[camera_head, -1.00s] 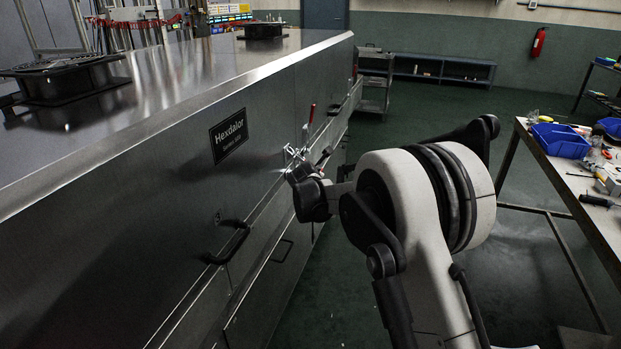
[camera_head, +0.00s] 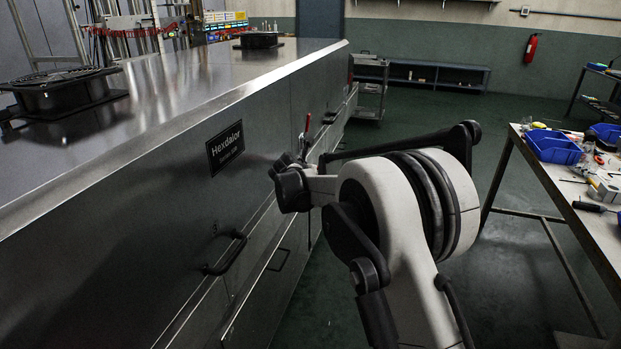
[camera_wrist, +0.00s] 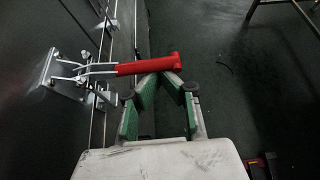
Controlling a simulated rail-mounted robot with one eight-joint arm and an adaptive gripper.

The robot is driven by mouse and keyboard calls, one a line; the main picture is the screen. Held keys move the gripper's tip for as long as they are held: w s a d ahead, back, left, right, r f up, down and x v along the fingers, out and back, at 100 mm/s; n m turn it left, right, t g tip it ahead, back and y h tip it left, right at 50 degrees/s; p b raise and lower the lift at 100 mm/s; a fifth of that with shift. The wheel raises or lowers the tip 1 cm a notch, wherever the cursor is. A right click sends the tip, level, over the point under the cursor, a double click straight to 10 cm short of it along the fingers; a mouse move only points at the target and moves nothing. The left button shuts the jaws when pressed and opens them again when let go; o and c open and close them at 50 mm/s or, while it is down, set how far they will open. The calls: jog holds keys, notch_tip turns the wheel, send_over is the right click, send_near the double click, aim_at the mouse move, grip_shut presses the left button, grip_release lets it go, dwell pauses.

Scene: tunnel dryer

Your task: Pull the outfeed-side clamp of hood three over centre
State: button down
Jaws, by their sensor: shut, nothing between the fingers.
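In the wrist view a toggle clamp with a red handle (camera_wrist: 146,66) and bare metal links is fixed to a bracket (camera_wrist: 48,82) on the dryer's side. Its handle points right, across the tips of my gripper (camera_wrist: 163,76). My gripper's green-padded fingers are closed together at the tips, with nothing held. The tips look close to the handle's underside; whether they touch it I cannot tell. In the head view a red handle (camera_head: 307,122) stands upright on the dryer side, just beyond my wrist. My fingers are hidden there.
The steel dryer (camera_head: 270,120) with a Hexdalor plate (camera_head: 225,148) and a black pull handle (camera_head: 229,254) runs along the left. A workbench (camera_head: 588,212) with blue bins (camera_head: 553,147) stands at the right. The green floor between them is open.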

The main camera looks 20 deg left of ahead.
notch_tip(320, 180, up, 8)
jog(key=a+n+h+p, duration=0.2)
jog(key=shift+a+h, duration=0.3)
jog(key=shift+s, duration=0.1)
dwell(0.5)
dwell(0.4)
